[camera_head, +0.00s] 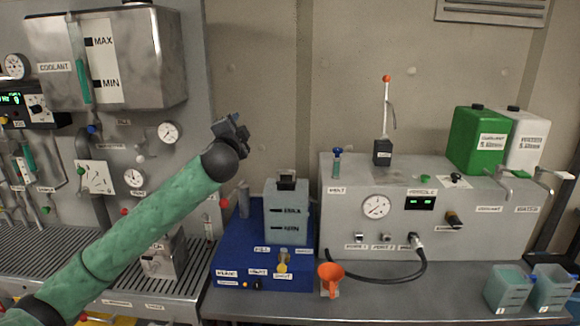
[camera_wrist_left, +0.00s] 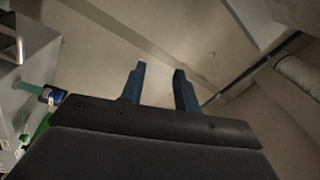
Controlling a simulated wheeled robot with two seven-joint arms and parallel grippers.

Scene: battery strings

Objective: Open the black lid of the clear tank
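The clear tank (camera_head: 287,222) is a pale bluish box with level marks on its front. It stands on a blue base unit (camera_head: 232,262) at the middle of the head view. Its small black lid (camera_head: 286,183) sits on the top; at this size I cannot tell whether it is fully closed. My left gripper (camera_head: 236,124) is up and to the left of the tank in the picture, touching nothing. In the left wrist view its two blue fingers (camera_wrist_left: 159,70) stand apart with nothing between them. My right gripper is in neither view.
A grey console (camera_head: 460,235) stands right of the tank, with green (camera_head: 478,140) and white (camera_head: 525,140) canisters on top. Two clear cups (camera_head: 508,290) (camera_head: 551,289) stand at right. A metal coolant tank (camera_head: 150,60) hangs left.

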